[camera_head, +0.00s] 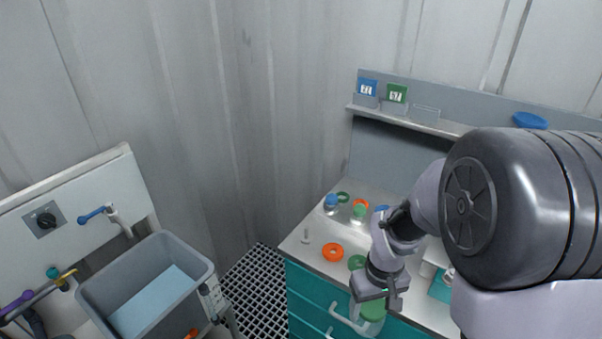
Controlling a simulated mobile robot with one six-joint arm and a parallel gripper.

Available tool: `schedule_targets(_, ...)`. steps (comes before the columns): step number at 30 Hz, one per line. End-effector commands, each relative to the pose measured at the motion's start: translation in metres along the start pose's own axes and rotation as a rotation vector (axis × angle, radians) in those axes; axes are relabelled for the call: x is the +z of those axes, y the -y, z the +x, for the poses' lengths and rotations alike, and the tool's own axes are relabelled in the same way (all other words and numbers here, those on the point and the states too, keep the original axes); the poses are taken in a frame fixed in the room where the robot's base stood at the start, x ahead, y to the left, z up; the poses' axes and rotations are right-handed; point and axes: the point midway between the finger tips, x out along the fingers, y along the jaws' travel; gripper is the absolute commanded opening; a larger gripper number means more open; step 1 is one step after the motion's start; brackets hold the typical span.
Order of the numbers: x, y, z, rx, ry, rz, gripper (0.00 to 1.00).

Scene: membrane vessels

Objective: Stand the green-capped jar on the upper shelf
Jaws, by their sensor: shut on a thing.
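My gripper (378,296) is in front of the counter's front edge, pointing down and well below the upper shelf. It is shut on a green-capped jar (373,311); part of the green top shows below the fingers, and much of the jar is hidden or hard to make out. The upper shelf (437,125) is a grey ledge on the back panel above the counter. Its right part is hidden behind my arm. Another small clear vessel with a green cap (359,211) stands on the counter, beside a blue-capped vessel (331,202).
Blue (367,88) and green (396,94) cards stand at the shelf's left end; a blue round item (530,120) is farther right. An orange ring (333,252) and a green ring (357,262) lie on the counter (318,222). A grey sink (150,285) stands left.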

Motion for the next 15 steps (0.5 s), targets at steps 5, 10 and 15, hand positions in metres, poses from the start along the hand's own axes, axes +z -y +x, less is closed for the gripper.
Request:
schedule_targets(5,-0.026,0.010,0.008,0.000,-0.001,0.194,0.17)
schedule_targets(10,-0.028,0.011,0.005,0.000,-0.002,0.222,0.17)
schedule_targets(15,-0.028,0.011,0.005,0.000,-0.001,0.220,0.17)
